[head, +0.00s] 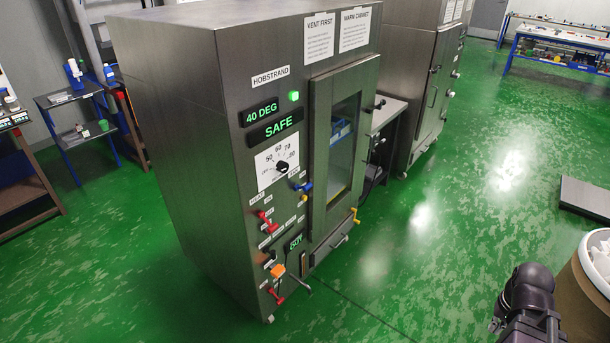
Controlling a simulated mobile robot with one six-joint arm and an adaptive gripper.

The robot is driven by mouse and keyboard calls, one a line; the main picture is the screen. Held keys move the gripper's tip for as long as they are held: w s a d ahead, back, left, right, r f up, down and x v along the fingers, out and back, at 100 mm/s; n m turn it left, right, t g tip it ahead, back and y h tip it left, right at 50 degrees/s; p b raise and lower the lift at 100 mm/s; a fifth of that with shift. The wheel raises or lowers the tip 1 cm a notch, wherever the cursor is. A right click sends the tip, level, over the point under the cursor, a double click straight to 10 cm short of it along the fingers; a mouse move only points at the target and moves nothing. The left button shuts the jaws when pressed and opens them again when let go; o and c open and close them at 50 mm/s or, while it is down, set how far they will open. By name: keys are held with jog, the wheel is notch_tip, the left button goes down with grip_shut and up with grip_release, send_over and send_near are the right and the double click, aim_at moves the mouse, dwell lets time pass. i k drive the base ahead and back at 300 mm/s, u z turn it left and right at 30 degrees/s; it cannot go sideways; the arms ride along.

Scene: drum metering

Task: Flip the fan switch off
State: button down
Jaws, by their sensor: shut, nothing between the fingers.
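The grey metal cabinet (185,120) marked HOBSTRAND stands left of centre. Its front panel has small controls: a red lever (265,217), a blue handle (303,186), an orange part (278,270) and a second red lever (275,293). Their small labels are too blurred to read, so I cannot tell which is the fan switch or how it is set.
The panel shows 40 DEG (261,112), SAFE (276,128), a green lamp (294,96) and a dial (281,167). The windowed door (318,150) looks shut. A drum (575,300) stands beside my gripper, and a dark slab (588,198) lies behind. Green floor (420,240) between is clear.

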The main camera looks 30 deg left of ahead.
aim_at(308, 186)
jog(key=u, duration=0.55)
jog(key=i, duration=0.85)
jog(key=u, duration=0.5)
